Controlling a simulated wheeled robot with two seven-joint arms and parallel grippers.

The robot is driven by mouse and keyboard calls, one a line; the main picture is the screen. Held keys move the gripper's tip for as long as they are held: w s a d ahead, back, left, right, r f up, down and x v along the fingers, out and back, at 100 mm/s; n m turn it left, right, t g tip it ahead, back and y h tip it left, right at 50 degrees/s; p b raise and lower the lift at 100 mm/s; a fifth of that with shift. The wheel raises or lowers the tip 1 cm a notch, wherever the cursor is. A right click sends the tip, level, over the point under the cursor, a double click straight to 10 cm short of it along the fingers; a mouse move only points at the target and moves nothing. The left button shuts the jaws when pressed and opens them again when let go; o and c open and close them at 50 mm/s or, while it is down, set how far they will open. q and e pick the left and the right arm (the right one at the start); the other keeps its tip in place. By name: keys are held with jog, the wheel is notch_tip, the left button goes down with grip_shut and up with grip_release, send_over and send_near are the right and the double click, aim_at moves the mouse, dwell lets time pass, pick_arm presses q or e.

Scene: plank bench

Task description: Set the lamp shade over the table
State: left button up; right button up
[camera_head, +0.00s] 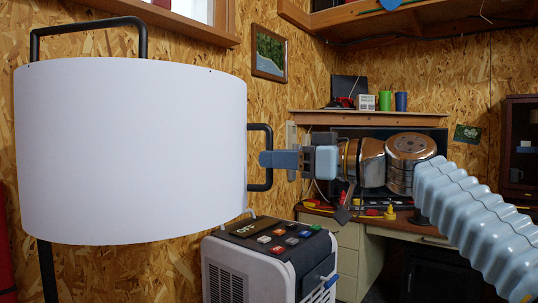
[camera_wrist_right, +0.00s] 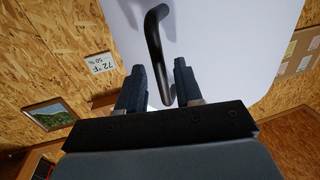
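The lamp shade (camera_head: 130,150) is a large white drum filling the left of the head view, with a black loop handle (camera_head: 267,140) on its right side. In the wrist view the white shade (camera_wrist_right: 220,40) lies beyond the fingers. My right gripper (camera_head: 267,159) is at this handle. Its fingers (camera_wrist_right: 160,85) are apart, with the black handle (camera_wrist_right: 156,40) between them, nearer the right finger in the wrist view. Contact is not clear. A brown-topped desk (camera_head: 380,219) stands at the back; I cannot tell whether it is the task's table. My left gripper is not in view.
A white box-shaped machine (camera_head: 265,262) with colored buttons stands below my right gripper. A shelf (camera_head: 350,118) with cups is on the back wall. A framed picture (camera_head: 269,54) hangs on the wood-chip wall.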

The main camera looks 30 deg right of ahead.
jog(key=shift+x, duration=1.15)
grip_shut()
